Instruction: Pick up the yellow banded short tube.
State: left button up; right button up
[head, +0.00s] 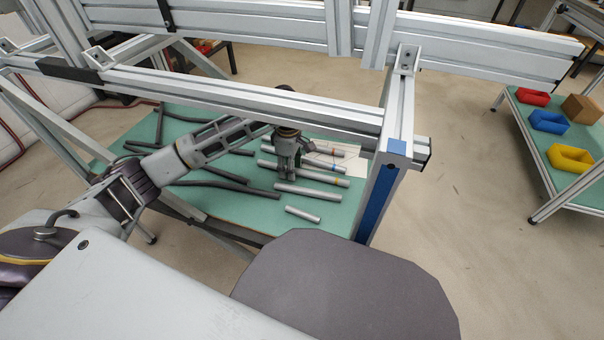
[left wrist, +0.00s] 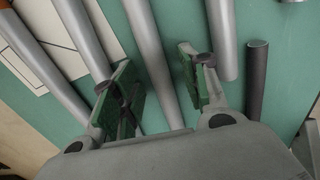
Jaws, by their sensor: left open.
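The yellow banded short tube (head: 325,179) lies on the green table top, with a yellow-orange band near its right end. My left gripper (head: 288,178) points down over the left part of the tube group, and the yellow banded tube's left end is hidden near it. In the left wrist view my left gripper (left wrist: 158,82) is open and empty. A grey tube (left wrist: 152,55) runs between its fingers, below them. No yellow band shows clearly on that tube, so I cannot tell which one it is. My right gripper is not in view.
Red-banded (head: 320,148) and blue-banded (head: 322,166) tubes lie behind; plain tubes (head: 308,192) lie in front. Dark rods (head: 225,184) lie to the left. A metal frame (head: 250,96) with a post (head: 378,205) surrounds the table (head: 335,219). Coloured bins (head: 549,122) stand right.

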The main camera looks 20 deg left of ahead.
pick_arm(q)
jog(key=shift+c, duration=0.6)
grip_shut()
jog(key=shift+r, duration=0.15)
